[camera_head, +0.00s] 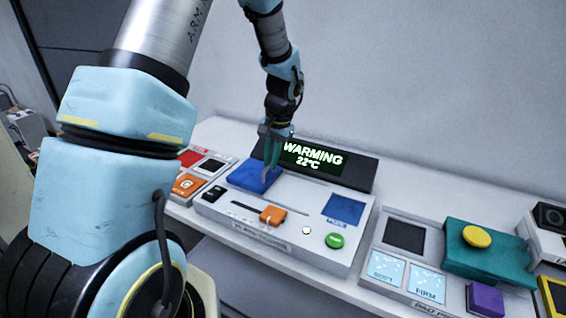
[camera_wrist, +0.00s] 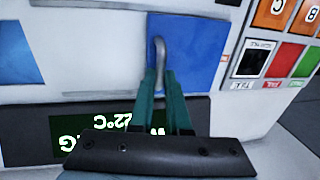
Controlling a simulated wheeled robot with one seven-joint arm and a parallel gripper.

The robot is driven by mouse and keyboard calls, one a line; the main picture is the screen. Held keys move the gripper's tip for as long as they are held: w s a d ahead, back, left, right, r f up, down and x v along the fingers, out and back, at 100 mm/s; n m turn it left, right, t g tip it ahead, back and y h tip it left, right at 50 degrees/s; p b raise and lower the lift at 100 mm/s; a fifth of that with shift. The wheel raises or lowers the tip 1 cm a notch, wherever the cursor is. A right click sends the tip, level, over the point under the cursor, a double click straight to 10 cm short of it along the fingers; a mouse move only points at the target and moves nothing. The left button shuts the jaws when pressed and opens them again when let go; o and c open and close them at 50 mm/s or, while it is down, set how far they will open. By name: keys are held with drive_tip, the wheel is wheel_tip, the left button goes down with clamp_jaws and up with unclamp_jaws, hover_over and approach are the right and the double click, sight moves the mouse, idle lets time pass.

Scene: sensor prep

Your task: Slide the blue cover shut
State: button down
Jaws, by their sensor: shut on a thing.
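The blue cover (camera_head: 250,178) is a flat blue plate at the left back of the white console (camera_head: 300,258), in front of the display. In the wrist view the blue cover (camera_wrist: 190,50) carries a grey metal handle (camera_wrist: 159,52). My gripper (camera_head: 270,165) is over the cover with its teal fingers down. In the wrist view my gripper (camera_wrist: 160,85) is shut on the handle. A second blue square (camera_head: 344,209) lies at the right of the console, apart from the cover. The fingers hide part of the handle and cover.
The lit display (camera_head: 315,160) reads "WARMING 22°C" behind the cover. An orange slider knob (camera_head: 272,215) and a green button (camera_head: 334,240) are in front. A teal block with a yellow knob (camera_head: 476,236) stands right. Orange and red tiles (camera_head: 187,184) lie left.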

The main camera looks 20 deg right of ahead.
drive_tip(key=shift+w+a+r, duration=0.1)
drive_tip(key=shift+w+a, duration=0.05)
drive_tip(key=shift+w, duration=0.1)
drive_tip(key=c, duration=1.2)
unclamp_jaws()
drive_tip(key=o, duration=0.3)
drive_tip(key=r, duration=0.3)
drive_tip(key=s+d+r+b, duration=0.1)
drive_tip(key=r, duration=0.3)
drive_tip(key=r+b, duration=0.1)
drive_tip(key=r, duration=0.2)
drive_tip(key=shift+s+d+r, duration=0.25)
